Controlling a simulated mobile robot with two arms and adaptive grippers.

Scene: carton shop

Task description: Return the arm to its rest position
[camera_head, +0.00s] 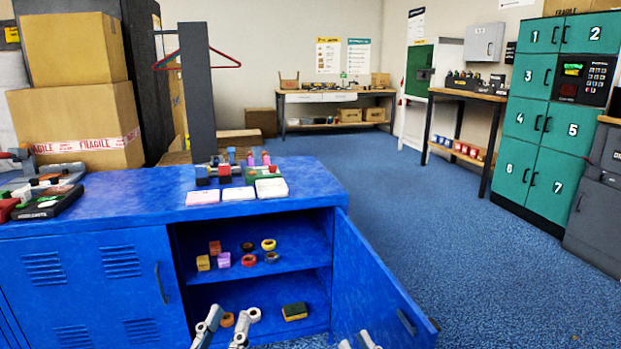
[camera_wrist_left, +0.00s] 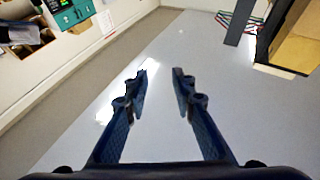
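My left gripper (camera_head: 232,314) shows at the bottom of the head view, in front of the open cabinet's lower shelf. Its two grey fingers are apart. In the left wrist view the same gripper (camera_wrist_left: 161,74) is open, with nothing between its fingertips. My right gripper (camera_head: 357,341) is at the bottom edge of the head view, in front of the open cabinet door. Only its two fingertips show, and they are apart with nothing seen between them. The rest of both arms is out of the head view.
A blue cabinet (camera_head: 110,215) stands close in front. Its open door (camera_head: 375,285) juts out to the right. Cartons (camera_head: 75,50) stand behind at the left; green lockers (camera_head: 540,160) stand far right. The blue floor (camera_head: 450,270) between is clear.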

